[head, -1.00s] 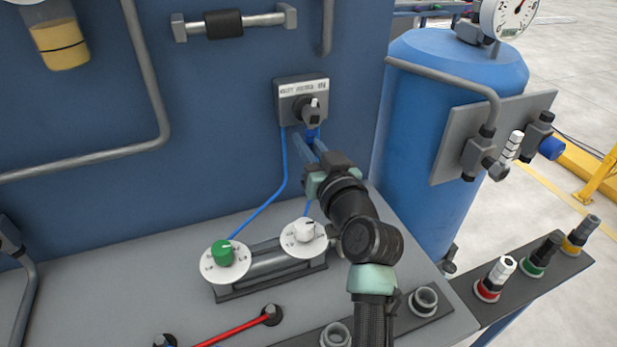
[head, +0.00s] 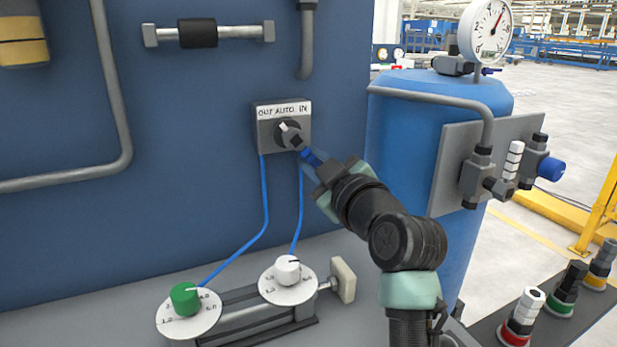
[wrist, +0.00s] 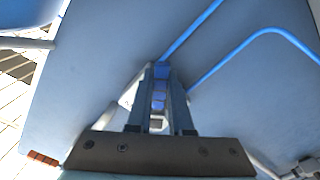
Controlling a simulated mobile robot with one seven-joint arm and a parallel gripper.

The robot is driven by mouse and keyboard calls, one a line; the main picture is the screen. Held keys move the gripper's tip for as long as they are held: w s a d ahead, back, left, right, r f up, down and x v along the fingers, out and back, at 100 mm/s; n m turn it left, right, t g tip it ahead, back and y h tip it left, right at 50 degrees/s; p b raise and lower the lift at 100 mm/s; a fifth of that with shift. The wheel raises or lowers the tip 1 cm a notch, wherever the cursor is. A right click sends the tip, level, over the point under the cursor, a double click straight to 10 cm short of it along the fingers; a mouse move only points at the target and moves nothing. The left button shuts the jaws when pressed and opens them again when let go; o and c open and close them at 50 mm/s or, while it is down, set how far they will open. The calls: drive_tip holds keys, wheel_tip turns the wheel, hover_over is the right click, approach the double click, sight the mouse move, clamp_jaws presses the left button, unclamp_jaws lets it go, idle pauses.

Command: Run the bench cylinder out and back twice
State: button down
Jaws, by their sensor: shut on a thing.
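The selector switch (head: 283,127) is on the blue panel, on a grey plate marked OUT, AUTO and IN. Its knob (head: 291,137) has a white tip pointing up and left, toward OUT. My gripper (head: 306,157) reaches it from the lower right and is shut on the knob; the fingers partly hide the grip. In the wrist view the fingers (wrist: 159,105) close on a pale and bluish piece. The bench cylinder (head: 255,318) lies below on the bench. Its rod stands out to the right with a pale block (head: 343,280) at its end.
A green knob (head: 185,298) and a white knob (head: 287,268) sit on dials above the cylinder. Blue hoses run up to the switch. A blue tank (head: 420,140) with a gauge (head: 486,32) stands right of my arm.

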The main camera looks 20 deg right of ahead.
drive_tip(key=shift+d+n, duration=0.1)
drive_tip(key=shift+n, duration=0.2)
drive_tip(key=shift+r, duration=0.15)
drive_tip(key=c, duration=0.8)
unclamp_jaws()
drive_tip(key=s, duration=1.3)
drive_tip(key=shift+d+p, duration=0.25)
drive_tip(key=shift+p, duration=0.15)
